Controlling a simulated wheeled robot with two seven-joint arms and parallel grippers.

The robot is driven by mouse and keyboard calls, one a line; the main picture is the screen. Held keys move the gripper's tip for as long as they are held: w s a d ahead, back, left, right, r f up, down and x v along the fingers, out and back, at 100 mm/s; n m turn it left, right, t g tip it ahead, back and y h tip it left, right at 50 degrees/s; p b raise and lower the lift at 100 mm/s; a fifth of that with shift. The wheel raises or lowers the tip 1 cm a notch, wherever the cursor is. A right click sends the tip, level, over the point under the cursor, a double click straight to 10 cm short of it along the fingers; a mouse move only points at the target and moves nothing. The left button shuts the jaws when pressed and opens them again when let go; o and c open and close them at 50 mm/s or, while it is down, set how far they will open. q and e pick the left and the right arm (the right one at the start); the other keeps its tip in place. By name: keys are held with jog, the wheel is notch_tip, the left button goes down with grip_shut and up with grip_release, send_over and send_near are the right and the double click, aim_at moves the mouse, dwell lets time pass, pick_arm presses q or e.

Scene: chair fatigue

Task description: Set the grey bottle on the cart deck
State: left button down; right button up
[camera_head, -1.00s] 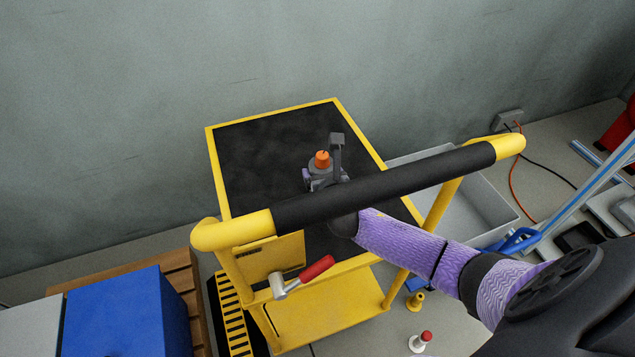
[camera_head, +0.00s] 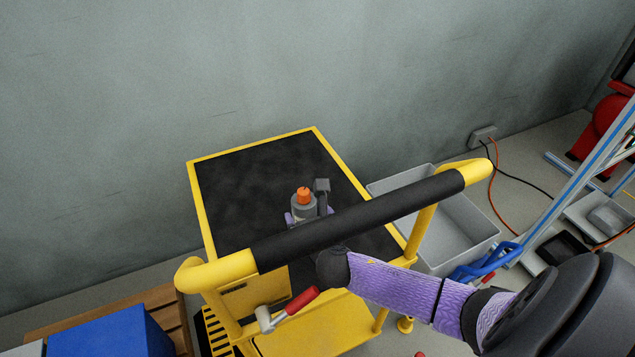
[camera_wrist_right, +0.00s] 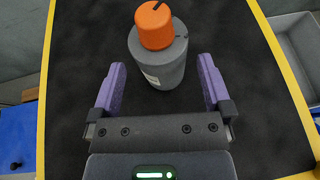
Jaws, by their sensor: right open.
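The grey bottle (camera_head: 304,207) with an orange cap stands upright on the black deck of the yellow cart (camera_head: 255,175), seemingly resting on it. It also shows in the right wrist view (camera_wrist_right: 160,66). My right gripper (camera_head: 309,214) is open, its purple-padded fingers on either side of the bottle's near part. In the right wrist view a gap shows between each finger and the bottle, and the bottle reaches beyond the fingertips. My right forearm passes beneath the cart's black handle (camera_head: 365,215), which hides part of the wrist. My left gripper is not in view.
A grey bin (camera_head: 455,235) stands right of the cart. A blue box (camera_head: 105,335) sits on a wooden pallet (camera_head: 165,310) at lower left. A red-handled lever (camera_head: 300,301) is on the cart's near end. The wall is behind; most of the deck is clear.

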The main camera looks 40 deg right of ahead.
jog(key=p+v, duration=0.3)
jog(key=v, duration=0.5)
jog(key=shift+s, duration=0.1)
